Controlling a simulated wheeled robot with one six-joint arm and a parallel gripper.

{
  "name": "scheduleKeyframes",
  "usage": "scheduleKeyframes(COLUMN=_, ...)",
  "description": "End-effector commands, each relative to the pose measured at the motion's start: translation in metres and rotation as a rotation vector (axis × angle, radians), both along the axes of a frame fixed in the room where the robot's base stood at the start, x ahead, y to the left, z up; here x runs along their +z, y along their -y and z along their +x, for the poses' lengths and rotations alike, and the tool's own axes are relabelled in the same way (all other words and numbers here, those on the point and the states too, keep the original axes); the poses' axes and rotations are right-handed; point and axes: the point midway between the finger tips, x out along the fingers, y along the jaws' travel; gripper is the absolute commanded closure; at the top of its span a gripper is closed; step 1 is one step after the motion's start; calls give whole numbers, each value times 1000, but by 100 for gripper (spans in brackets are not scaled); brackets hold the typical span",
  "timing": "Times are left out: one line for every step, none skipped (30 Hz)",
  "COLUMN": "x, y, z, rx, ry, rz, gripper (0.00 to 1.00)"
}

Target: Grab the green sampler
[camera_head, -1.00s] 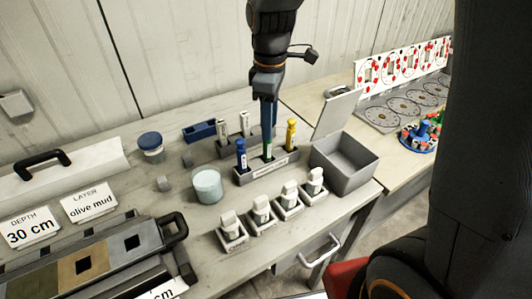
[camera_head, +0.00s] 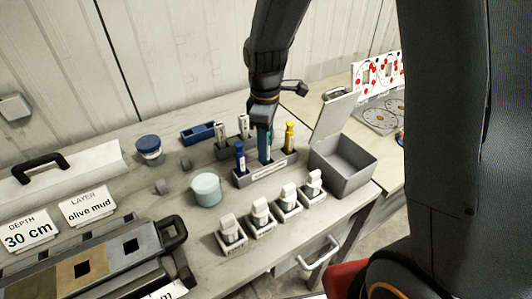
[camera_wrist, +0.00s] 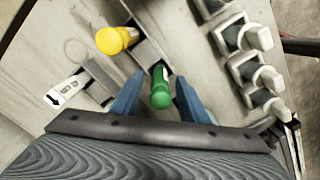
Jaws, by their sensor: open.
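The green sampler (camera_wrist: 160,88) stands in the middle slot of the grey rack. In the wrist view it lies between the two blue fingers of my gripper (camera_wrist: 158,100), which are apart with a gap on either side of it. In the head view my gripper (camera_head: 265,142) points down over the rack (camera_head: 268,170) and its fingers hide most of the green sampler. A blue sampler (camera_head: 240,158) stands to the left in the rack. A yellow sampler (camera_head: 289,137) stands to the right, and its cap (camera_wrist: 112,40) shows in the wrist view.
White-capped bottles (camera_head: 260,212) stand in small trays in front of the rack. An open grey box (camera_head: 345,165) with a raised lid is to the right.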

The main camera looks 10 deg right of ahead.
Motion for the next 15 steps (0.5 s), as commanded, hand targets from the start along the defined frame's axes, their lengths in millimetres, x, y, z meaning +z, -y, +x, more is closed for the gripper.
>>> scheduleKeyframes(x=-6, y=0, z=-1, rx=0, ry=-4, rz=-1, gripper=59)
scheduleKeyframes(x=-9, y=0, z=-1, rx=0, ry=-4, rz=-1, gripper=59)
scheduleKeyframes(x=-13, y=0, z=-1, rx=0, ry=-2, rz=0, gripper=59)
scheduleKeyframes(x=-15, y=0, z=-1, rx=0, ry=-1, rz=0, gripper=59)
scheduleKeyframes(x=-17, y=0, z=-1, rx=0, ry=-1, rz=0, gripper=59)
scheduleKeyframes(x=-19, y=0, z=-1, rx=0, ry=-1, rz=0, gripper=59)
scheduleKeyframes(x=-20, y=0, z=-1, rx=0, ry=-1, rz=0, gripper=59)
scheduleKeyframes(x=-20, y=0, z=-1, rx=0, ry=0, rz=0, gripper=59)
scheduleKeyframes(x=-21, y=0, z=0, rx=0, ry=0, rz=0, gripper=59)
scheduleKeyframes(x=-21, y=0, z=0, rx=0, ry=0, rz=1, gripper=59)
scheduleKeyframes(x=-21, y=0, z=0, rx=0, ry=0, rz=1, gripper=59)
scheduleKeyframes(x=-21, y=0, z=0, rx=0, ry=0, rz=1, gripper=59)
scheduleKeyframes(x=-21, y=0, z=0, rx=0, ry=0, rz=1, gripper=59)
scheduleKeyframes(x=-21, y=0, z=0, rx=0, ry=0, rz=1, gripper=59)
scheduleKeyframes(x=-21, y=0, z=0, rx=0, ry=0, rz=1, gripper=66)
